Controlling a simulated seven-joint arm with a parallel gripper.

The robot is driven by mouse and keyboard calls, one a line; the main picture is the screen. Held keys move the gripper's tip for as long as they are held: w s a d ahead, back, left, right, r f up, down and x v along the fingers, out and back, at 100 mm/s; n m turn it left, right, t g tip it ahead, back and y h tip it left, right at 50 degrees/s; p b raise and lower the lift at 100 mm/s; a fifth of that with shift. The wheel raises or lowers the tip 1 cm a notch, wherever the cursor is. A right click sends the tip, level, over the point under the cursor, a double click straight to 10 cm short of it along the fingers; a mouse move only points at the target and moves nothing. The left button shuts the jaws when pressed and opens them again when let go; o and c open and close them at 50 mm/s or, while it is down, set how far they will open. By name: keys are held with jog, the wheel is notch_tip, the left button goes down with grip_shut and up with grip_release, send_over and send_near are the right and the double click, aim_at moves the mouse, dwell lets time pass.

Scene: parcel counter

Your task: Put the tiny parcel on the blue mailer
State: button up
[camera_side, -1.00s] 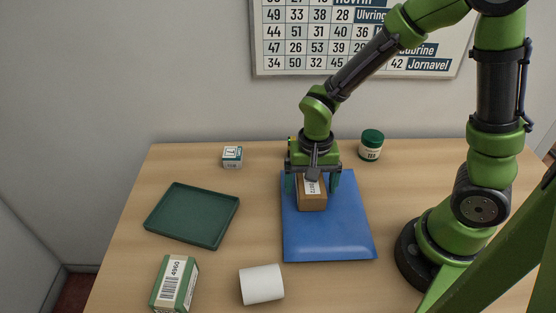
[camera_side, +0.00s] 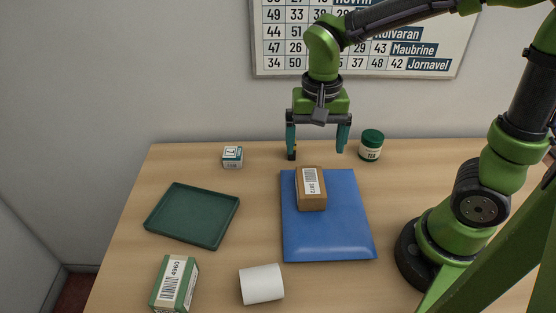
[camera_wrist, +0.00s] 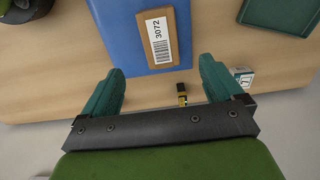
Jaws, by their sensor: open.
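A brown parcel (camera_side: 311,188) with a white barcode label lies on the far part of the blue mailer (camera_side: 328,228). In the wrist view, the brown parcel (camera_wrist: 159,38) also rests on the blue mailer (camera_wrist: 115,35). A much smaller green and white box (camera_side: 232,157) stands on the table left of the mailer; it also shows in the wrist view (camera_wrist: 243,77). I cannot tell by name which one is the tiny parcel. My gripper (camera_side: 317,152) is open and empty, above and behind the brown parcel, apart from it. Its fingers (camera_wrist: 160,68) are spread wide in the wrist view.
A green tray (camera_side: 193,215) lies left of the mailer, empty. A green box (camera_side: 175,284) and a white cylinder (camera_side: 261,284) are at the front. A green-lidded jar (camera_side: 371,146) stands behind right. A small black and yellow item (camera_wrist: 182,95) lies near the back edge.

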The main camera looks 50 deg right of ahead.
jog(key=s+d+r+n+t+y, duration=0.2)
jog(key=s+r+n+t, duration=0.3)
jog(key=r+t, duration=0.2)
jog(key=shift+s+d+r, duration=0.35)
jog(key=shift+r, duration=0.2)
